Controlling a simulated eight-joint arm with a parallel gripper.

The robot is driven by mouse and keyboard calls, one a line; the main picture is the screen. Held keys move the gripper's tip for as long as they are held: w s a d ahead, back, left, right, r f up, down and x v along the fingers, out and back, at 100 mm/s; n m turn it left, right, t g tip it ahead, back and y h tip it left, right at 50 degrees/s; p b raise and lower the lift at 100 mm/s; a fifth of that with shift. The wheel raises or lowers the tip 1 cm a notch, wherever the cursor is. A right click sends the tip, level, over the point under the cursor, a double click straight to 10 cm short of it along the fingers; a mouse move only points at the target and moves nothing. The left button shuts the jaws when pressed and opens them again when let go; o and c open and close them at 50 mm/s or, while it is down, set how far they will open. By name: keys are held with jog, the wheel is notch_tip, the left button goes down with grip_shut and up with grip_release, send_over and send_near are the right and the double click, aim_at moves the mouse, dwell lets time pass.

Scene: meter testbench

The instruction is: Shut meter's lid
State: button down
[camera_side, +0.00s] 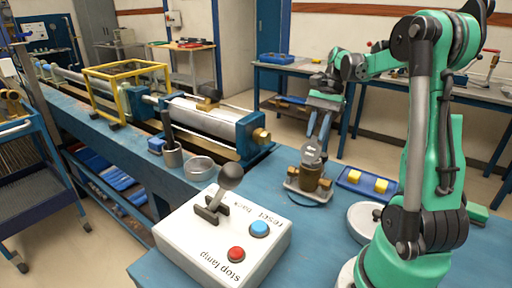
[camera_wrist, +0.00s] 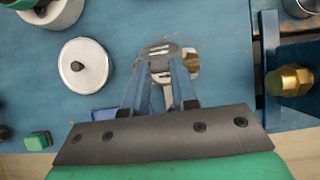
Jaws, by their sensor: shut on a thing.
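The meter (camera_side: 312,182) is a small brownish-bronze body on a grey base on the blue bench, right of centre in the side view. Its round greyish lid (camera_side: 310,155) shows above the body, just under my fingertips; its exact tilt is hard to tell. My gripper (camera_side: 317,141) points down from above with its blue fingers closed on the lid. In the wrist view, the fingers of my gripper (camera_wrist: 162,66) reach to the grey slotted round lid (camera_wrist: 163,50). They hide part of the meter, and a bronze piece of the meter (camera_wrist: 193,64) shows at their right.
A blue tray with yellow blocks (camera_side: 367,183) lies right of the meter. A white control box (camera_side: 222,238) with a lever stands in front. A white round disc (camera_wrist: 83,64) lies nearby.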

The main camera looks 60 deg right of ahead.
jog(key=c, duration=0.7)
grip_release()
jog(key=shift+r, duration=0.1)
jog(key=shift+v, duration=2.75)
jog(key=x, duration=0.5)
jog(key=shift+a+f, duration=0.3)
jog(key=shift+a+r+h, duration=0.15)
jog(key=shift+a+h, duration=0.05)
jog(key=shift+h, duration=0.3)
